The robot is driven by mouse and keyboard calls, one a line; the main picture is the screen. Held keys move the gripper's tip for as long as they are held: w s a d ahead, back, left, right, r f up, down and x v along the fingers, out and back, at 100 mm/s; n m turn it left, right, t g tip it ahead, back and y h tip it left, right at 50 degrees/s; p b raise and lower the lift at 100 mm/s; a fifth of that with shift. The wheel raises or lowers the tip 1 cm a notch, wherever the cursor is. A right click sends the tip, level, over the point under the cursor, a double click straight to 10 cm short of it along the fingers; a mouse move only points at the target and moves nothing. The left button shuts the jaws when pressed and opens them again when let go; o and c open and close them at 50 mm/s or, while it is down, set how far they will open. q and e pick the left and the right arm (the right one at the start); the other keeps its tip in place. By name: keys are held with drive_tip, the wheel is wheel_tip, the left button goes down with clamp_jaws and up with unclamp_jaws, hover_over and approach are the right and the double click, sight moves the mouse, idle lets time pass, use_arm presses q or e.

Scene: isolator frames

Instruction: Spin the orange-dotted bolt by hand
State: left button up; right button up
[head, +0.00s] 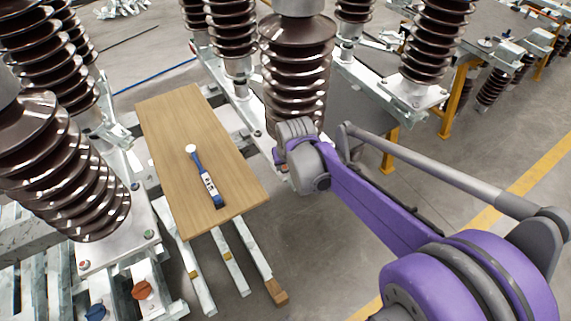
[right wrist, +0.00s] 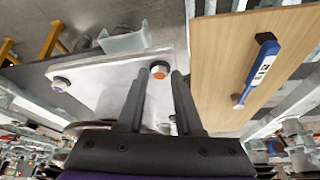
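The bolt with the orange dot (right wrist: 160,70) stands on a light metal plate (right wrist: 103,80) in the right wrist view. My right gripper (right wrist: 158,78) is open, its two dark fingers apart. The bolt head shows between the fingertips, with a gap to each side. I cannot tell whether the tips reach around it in depth. In the head view my right gripper (head: 296,130) is beside the central brown insulator, its fingertips not clear, and I cannot make out the orange-dotted bolt there. My left gripper is in neither view.
A second bolt (right wrist: 60,83) sits on the same plate. A wooden board (head: 168,118) carries a blue-and-white tool (head: 207,180) left of my right gripper. Brown ribbed insulators (head: 297,70) stand close around. Open floor (head: 320,255) lies in front.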

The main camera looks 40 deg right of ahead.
clamp_jaws()
drive_tip(key=shift+m, duration=0.3)
drive_tip(key=m, duration=0.1)
drive_tip(key=m+h, duration=0.1)
drive_tip(key=m, duration=0.1)
drive_tip(key=shift+w+a+m+g, duration=0.2)
drive_tip(key=shift+m+g, duration=0.1)
drive_tip(key=shift+g, duration=0.1)
drive_tip(key=m, duration=0.2)
drive_tip(key=m+g+h, duration=0.1)
drive_tip(key=m, duration=0.1)
drive_tip(key=shift+w+a+m+g, duration=0.1)
drive_tip(key=shift+w+m+g, duration=0.05)
drive_tip(key=shift+m+g, duration=0.15)
drive_tip(key=m, duration=0.2)
drive_tip(key=m+g, duration=0.1)
drive_tip(key=m, duration=0.1)
drive_tip(key=m+g, duration=0.1)
drive_tip(key=m, duration=0.1)
drive_tip(key=shift+w+h, duration=0.3)
drive_tip(key=shift+h, duration=0.1)
drive_tip(key=m+g, duration=0.1)
drive_tip(key=m, duration=0.2)
drive_tip(key=m+g, duration=0.1)
drive_tip(key=m, duration=0.1)
drive_tip(key=shift+w+m+g+y, duration=0.2)
drive_tip(key=shift+m+g+y, duration=0.1)
drive_tip(key=shift+m+y, duration=0.1)
drive_tip(key=shift+o, duration=2.2)
unclamp_jaws()
